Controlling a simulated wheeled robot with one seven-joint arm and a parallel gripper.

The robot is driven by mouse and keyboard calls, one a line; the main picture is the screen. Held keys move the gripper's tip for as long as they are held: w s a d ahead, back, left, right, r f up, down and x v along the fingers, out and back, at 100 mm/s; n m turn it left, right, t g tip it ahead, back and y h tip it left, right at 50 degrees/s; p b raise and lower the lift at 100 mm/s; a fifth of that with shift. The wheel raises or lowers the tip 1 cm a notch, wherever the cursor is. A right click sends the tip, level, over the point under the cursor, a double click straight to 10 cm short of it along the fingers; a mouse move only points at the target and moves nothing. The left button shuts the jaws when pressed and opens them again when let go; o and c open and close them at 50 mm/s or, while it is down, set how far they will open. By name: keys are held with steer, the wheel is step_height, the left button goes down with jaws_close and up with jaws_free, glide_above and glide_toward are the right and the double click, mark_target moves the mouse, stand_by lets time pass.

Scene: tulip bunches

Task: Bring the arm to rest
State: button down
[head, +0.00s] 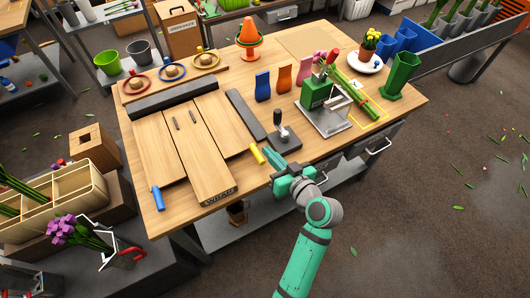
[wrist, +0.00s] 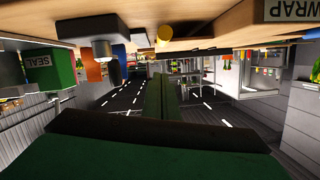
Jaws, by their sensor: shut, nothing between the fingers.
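My arm, teal with grey joints, reaches up from the bottom of the head view.
A lever device (head: 282,133) stands close behind my gripper. Wooden boards marked WRAP (head: 197,150) lie on the left. A drawer handle (head: 379,147) sticks out. The floor at the right is open.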

steer(key=v, duration=0.7)
steer(key=shift+s+d, duration=0.1)
steer(key=shift+s, duration=0.05)
steer(key=s+f+m+h, duration=0.6)
steer(key=s+f+h, duration=0.2)
steer(key=s+f, duration=0.55)
steer(key=s+a+r+t, duration=0.1)
steer(key=s+r, duration=0.2)
steer(key=s, duration=0.5)
steer(key=s+a+r+n+t, duration=0.1)
steer(key=s+r, duration=0.3)
steer(key=s, duration=0.4)
steer(key=shift+a+r+n+t+h, duration=0.3)
steer(key=shift+a+t+h, duration=0.1)
steer(key=shift+a+t, duration=0.15)
